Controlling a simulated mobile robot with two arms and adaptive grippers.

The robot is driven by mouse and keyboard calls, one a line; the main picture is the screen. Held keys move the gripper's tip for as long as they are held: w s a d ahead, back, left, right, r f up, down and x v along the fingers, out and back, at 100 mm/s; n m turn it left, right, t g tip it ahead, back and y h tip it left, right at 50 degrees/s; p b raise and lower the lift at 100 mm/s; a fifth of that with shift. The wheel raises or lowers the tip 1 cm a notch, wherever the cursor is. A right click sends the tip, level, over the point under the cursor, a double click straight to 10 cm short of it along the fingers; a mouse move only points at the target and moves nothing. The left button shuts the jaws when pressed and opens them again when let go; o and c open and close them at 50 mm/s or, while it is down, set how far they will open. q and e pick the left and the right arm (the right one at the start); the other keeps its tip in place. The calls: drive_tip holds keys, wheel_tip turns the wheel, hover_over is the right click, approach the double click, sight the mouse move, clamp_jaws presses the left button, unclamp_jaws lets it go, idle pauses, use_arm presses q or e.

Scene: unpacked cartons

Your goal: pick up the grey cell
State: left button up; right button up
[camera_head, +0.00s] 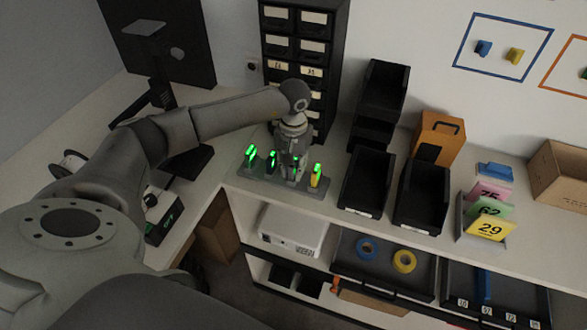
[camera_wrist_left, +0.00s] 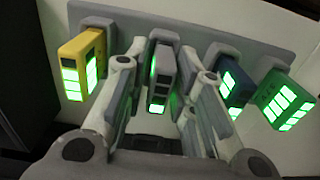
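The grey cell (camera_wrist_left: 162,72) stands in a slot of the grey charging rack (camera_wrist_left: 222,44) in the left wrist view, with green lights on its face. My left gripper (camera_wrist_left: 165,88) is open, with one finger on each side of the grey cell and a visible gap to it. In the head view, my left gripper (camera_head: 293,163) is over the rack (camera_head: 248,172) and mostly hides the grey cell. A yellow cell (camera_wrist_left: 84,62), a blue cell (camera_wrist_left: 231,82) and a green cell (camera_wrist_left: 284,100) stand in the other slots. My right gripper is not in view.
Black bins (camera_head: 367,181) stand right of the rack, with a drawer cabinet (camera_head: 300,45) behind. An orange box (camera_head: 438,135) and numbered cards (camera_head: 490,229) are further right. A white device (camera_head: 293,228) and tape rolls (camera_head: 404,261) are on the shelf below.

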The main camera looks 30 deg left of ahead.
use_arm(q)
clamp_jaws()
drive_tip(key=shift+w+r+b, duration=0.1)
drive_tip(key=shift+r+b, duration=0.35)
drive_tip(key=shift+b, duration=0.05)
wheel_tip(320, 180, up, 2)
drive_tip(key=shift+b, duration=0.85)
drive_tip(key=s+d+r+b, duration=0.4)
drive_tip(key=s+d+r, duration=0.3)
drive_tip(key=d+r, duration=0.3)
drive_tip(key=shift+d+b, duration=0.3)
drive_tip(key=shift+d, duration=0.85)
